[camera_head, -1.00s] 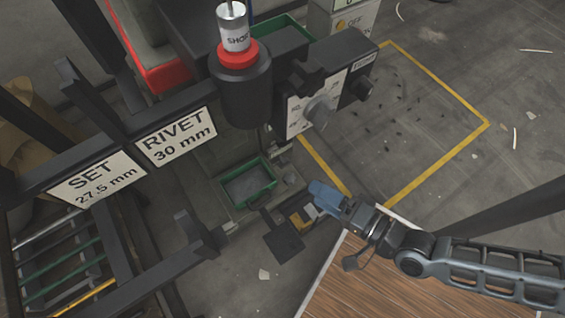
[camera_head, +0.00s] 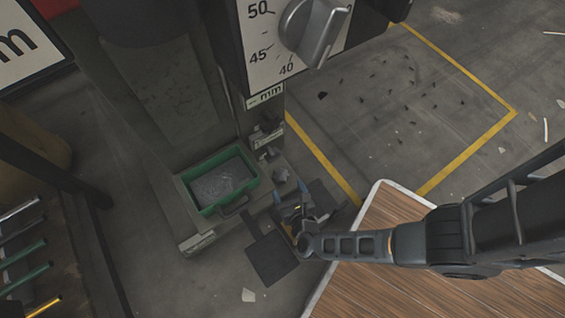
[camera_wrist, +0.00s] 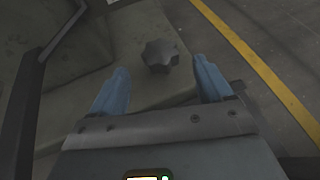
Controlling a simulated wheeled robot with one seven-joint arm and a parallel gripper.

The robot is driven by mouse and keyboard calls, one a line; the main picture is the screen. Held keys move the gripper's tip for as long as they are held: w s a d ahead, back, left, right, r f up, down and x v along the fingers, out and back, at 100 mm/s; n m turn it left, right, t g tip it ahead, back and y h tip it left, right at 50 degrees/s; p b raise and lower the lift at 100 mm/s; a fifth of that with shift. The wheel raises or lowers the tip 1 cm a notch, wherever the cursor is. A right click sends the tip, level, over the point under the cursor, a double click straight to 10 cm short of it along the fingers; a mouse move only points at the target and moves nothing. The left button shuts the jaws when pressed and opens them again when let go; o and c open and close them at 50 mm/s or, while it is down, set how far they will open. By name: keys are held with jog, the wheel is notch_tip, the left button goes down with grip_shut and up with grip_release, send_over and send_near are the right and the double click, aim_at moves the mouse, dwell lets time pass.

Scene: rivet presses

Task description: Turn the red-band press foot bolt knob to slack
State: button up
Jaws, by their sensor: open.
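A dark star-shaped knob (camera_wrist: 160,57) stands on the press's grey-green foot plate (camera_wrist: 75,92) in the wrist view. In the head view a small dark knob (camera_head: 280,175) shows at the base's right corner, and I take it to be the same one. My gripper (camera_wrist: 160,68) is open, with one blue finger to each side of the knob's line. The knob shows between and just beyond the fingertips, apart from both. In the head view my gripper (camera_head: 290,190) is low beside the base corner. The red band is not clearly visible now.
A green tray (camera_head: 222,182) sits on the press base. A dial (camera_head: 315,28) marked in mm hangs above. A dark pedal plate (camera_head: 270,258) lies left of my gripper, and a wooden tabletop (camera_head: 400,285) lies below my arm.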

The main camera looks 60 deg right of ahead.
aim_at(282, 176)
jog(key=b+x, duration=0.2)
jog(key=x, duration=0.2)
jog(key=shift+w+d+f, duration=0.15)
jog(key=shift+w+f, duration=0.1)
jog(key=shift+w, duration=0.05)
jog(key=shift+w+d+f+b, duration=0.1)
jog(key=shift+w+d+b, duration=0.3)
jog(key=shift+w, duration=0.15)
jog(key=c, duration=1)
